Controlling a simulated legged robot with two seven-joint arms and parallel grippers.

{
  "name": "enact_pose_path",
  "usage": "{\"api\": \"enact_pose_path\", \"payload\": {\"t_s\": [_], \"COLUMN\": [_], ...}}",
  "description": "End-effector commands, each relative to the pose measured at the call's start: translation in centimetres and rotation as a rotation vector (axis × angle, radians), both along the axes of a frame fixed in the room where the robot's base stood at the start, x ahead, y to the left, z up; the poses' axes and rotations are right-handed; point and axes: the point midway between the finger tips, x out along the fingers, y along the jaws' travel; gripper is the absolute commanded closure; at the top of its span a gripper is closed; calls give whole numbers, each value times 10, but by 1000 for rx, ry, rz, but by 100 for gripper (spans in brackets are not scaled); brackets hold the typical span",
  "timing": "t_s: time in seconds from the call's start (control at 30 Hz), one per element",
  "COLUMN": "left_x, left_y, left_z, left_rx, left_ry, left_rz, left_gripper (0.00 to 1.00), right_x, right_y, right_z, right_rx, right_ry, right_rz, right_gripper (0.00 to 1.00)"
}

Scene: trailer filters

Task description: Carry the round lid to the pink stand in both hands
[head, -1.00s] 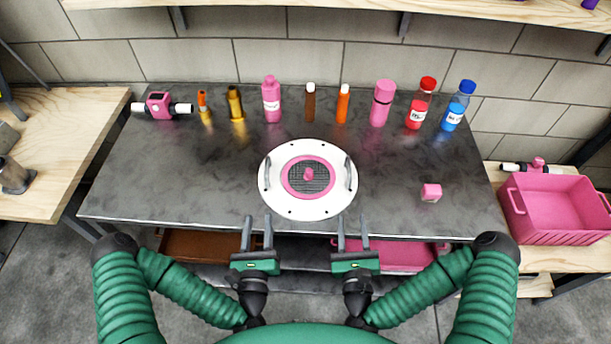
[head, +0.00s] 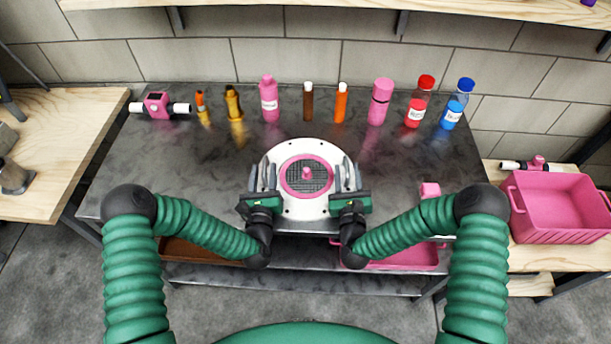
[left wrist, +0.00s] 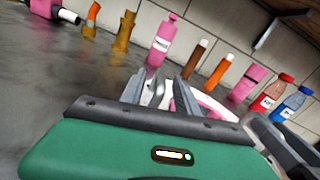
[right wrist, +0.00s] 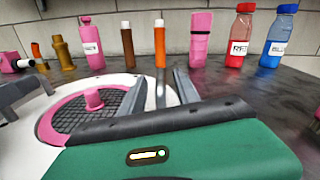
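The round lid (head: 307,174), white with a pink ring, dark mesh and a pink knob, lies flat on the dark worktop. It has an upright handle on each side. My left gripper (head: 262,175) is at the left handle; in the left wrist view its fingers (left wrist: 160,92) stand apart with the handle between them. My right gripper (head: 348,177) is at the right handle; in the right wrist view its fingers (right wrist: 158,92) stand apart around that handle. I cannot make out a pink stand for certain in any view.
Several bottles stand along the back, including a pink bottle (head: 269,98) and a blue-capped bottle (head: 457,103). A small pink block (head: 430,189) lies right of the lid, partly behind my right arm. A pink crate (head: 560,235) stands on the right-hand table. The worktop's left part is clear.

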Motion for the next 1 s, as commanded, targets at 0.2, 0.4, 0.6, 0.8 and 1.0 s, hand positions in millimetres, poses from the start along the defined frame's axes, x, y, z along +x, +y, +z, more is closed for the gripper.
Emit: {"api": "enact_pose_path", "payload": {"t_s": [0.2,0.4,0.6,0.8,1.0], "left_x": [6,5,5,5,5], "left_y": [0,0,0,0,0], "left_z": [0,0,0,0,0], "left_rx": [0,0,0,0,0], "left_ry": [1,1,1,1,1], "left_rz": [-1,-1,-1,-1,0], "left_gripper": [62,70,96,100,100], "right_x": [6,5,5,5,5], "right_y": [1,1,1,0,0], "right_z": [0,0,0,0,0], "right_rx": [-1,-1,-1,-1,-2], "right_ry": [0,0,1,1,1], "right_rz": [1,1,1,1,1], "right_gripper": [62,70,96,100,100]}}
